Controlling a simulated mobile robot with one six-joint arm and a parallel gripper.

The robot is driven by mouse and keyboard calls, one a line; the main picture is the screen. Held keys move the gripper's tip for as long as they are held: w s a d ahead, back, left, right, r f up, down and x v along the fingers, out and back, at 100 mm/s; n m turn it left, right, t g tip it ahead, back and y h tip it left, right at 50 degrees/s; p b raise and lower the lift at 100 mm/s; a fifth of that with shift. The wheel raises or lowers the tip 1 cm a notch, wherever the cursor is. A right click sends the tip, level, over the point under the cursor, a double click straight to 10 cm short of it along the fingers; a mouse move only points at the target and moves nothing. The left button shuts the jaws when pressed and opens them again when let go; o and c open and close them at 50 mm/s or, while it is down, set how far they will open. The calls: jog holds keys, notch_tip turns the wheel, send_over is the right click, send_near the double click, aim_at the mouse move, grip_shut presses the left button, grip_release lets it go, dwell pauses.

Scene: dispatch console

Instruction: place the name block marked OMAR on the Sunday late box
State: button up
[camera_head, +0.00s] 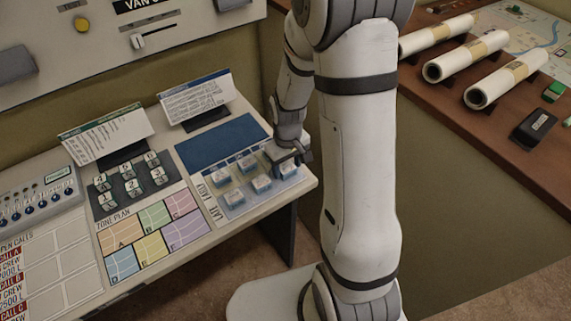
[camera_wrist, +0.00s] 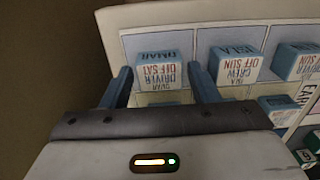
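The name block marked OMAR (camera_wrist: 156,70) is white and blue, with "DRIVER" and "OFF SAT" on it, seen upside down in the wrist view. It sits in the end cell of a row on the pale board. My gripper (camera_wrist: 160,72) is open, with one dark blue finger on each side of this block and a small gap at each. The label of the Sunday late box is not readable.
Neighbouring name blocks stand close by, one marked "CREW OFF SUN" (camera_wrist: 235,67) and another "DRIVER" block (camera_wrist: 297,60). The zone plan (camera_head: 150,235) is to the left.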

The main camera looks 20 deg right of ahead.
aim_at(287, 168)
jog(key=shift+o, duration=0.7)
jog(key=shift+r, duration=0.25)
notch_tip(287, 168, up, 12)
jog(key=s+r+m+t, duration=0.3)
jog(key=s+r, duration=0.6)
jog(key=s, duration=0.5)
jog(key=shift+s+a+r+m, duration=0.15)
jog(key=shift+s+m, duration=0.05)
jog(key=shift+m, duration=0.1)
